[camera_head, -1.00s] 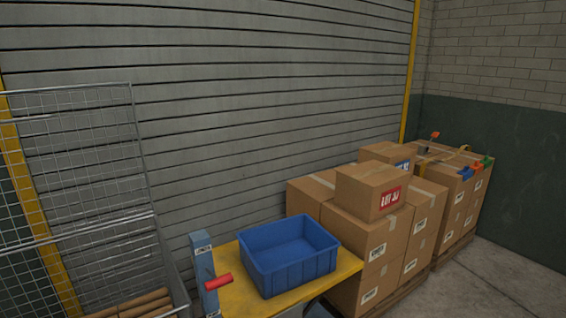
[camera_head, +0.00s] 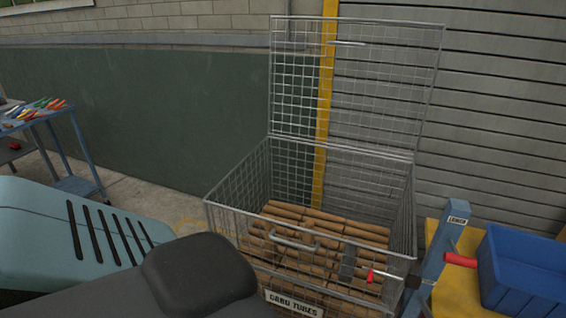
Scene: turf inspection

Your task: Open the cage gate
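A wire cage (camera_head: 237,193) stands in the middle of the view, holding several brown card tubes (camera_head: 325,225). Its mesh top panel (camera_head: 355,85) stands upright at the back, so the top is open. The front side carries a grey bar handle (camera_head: 294,241) and a red-tipped latch lever (camera_head: 372,276) near its right corner. A label reading "CARD TUBES" (camera_head: 294,303) hangs low on the front. The lower front is cut off by the picture edge, and I cannot tell whether the front gate is latched. Neither of my grippers is in view.
A blue post (camera_head: 442,250) with a red handle (camera_head: 460,260) stands right of the cage, beside a yellow-topped table (camera_head: 455,295) bearing a blue bin (camera_head: 525,275). A blue cart (camera_head: 75,185) with colourful items stands far left. A teal-and-black body covers the lower left.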

